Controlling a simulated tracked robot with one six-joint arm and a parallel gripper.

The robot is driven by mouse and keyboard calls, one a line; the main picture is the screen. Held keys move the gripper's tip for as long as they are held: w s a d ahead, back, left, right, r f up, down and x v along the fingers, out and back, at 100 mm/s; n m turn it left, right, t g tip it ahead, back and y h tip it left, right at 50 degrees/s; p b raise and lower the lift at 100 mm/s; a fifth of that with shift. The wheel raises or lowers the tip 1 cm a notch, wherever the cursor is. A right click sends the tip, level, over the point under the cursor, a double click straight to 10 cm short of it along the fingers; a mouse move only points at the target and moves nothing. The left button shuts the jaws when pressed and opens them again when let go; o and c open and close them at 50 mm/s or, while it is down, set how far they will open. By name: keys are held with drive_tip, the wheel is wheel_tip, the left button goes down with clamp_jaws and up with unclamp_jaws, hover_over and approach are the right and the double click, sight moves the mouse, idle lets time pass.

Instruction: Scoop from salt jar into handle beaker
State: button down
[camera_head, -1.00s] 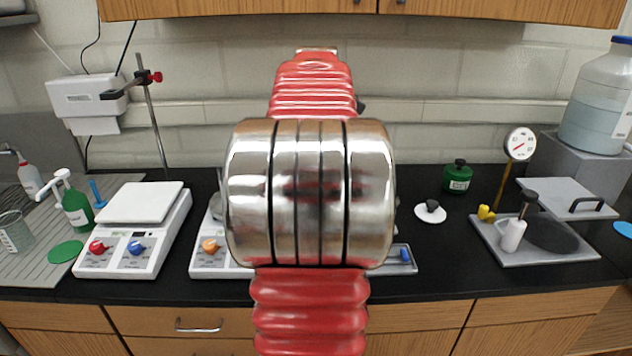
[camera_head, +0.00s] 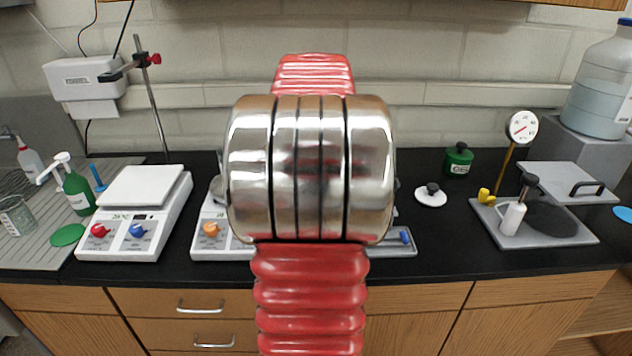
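My arm's red links and large metal joint fill the middle of the view, and my gripper is hidden behind them or out of the frame. A green jar with a dark knob and a small label (camera_head: 458,160) stands at the back of the black bench, right of my arm; I cannot read whether it is the salt jar. A glass beaker (camera_head: 18,222) stands at the far left on the grey drainboard; no handle can be made out. Part of a shiny object shows at the left edge of my arm joint, mostly hidden. No scoop is visible.
A white hotplate (camera_head: 140,215) stands left, and a second device (camera_head: 215,235) is partly behind my arm. A white lid with a black knob (camera_head: 431,195) lies on the bench. A grey tray (camera_head: 545,228) with a gauge and white bottle is right. The bench's front strip is clear.

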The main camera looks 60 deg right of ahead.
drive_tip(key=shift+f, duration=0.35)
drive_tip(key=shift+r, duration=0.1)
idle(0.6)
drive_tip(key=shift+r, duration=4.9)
